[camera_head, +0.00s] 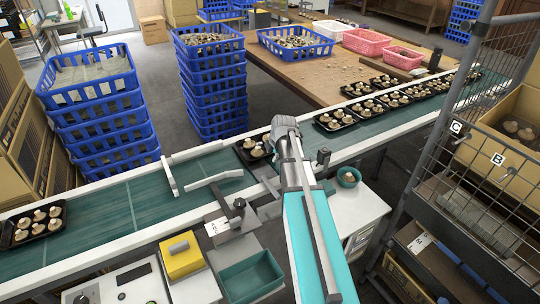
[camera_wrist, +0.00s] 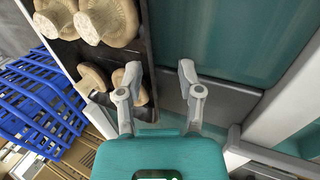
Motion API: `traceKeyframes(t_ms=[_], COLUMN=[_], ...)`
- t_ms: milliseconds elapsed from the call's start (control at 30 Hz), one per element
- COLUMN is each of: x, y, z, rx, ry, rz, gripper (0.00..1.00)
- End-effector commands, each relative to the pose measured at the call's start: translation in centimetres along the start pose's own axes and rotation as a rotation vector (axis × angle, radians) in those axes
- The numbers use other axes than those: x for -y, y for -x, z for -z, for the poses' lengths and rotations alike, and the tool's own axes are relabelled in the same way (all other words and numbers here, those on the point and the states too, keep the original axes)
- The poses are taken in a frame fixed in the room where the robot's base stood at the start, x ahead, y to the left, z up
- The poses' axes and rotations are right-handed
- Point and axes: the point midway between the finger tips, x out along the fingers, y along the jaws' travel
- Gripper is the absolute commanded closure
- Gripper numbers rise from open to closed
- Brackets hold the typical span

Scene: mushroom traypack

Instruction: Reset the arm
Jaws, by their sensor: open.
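A tray of mushrooms (camera_head: 250,150) also sits on the belt beside my arm's end in the head view.
The green conveyor belt (camera_head: 110,212) runs across, with several mushroom trays at right and one tray (camera_head: 33,224) at far left. Stacked blue crates (camera_head: 212,85) stand behind it. A wire rack (camera_head: 470,165) stands at right. A small green bowl (camera_head: 348,177) sits near my arm.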

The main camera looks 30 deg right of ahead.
Motion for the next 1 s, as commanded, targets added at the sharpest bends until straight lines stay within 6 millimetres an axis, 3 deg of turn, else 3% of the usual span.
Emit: traceKeyframes(t_ms=[567, 1000], x=[0.1, 1.8], y=[0.4, 3.0], z=[0.8, 6.5], rx=[-0.003, -0.014], ry=[-0.031, -0.313], rz=[0.008, 0.084], gripper=[0.51, 0.51])
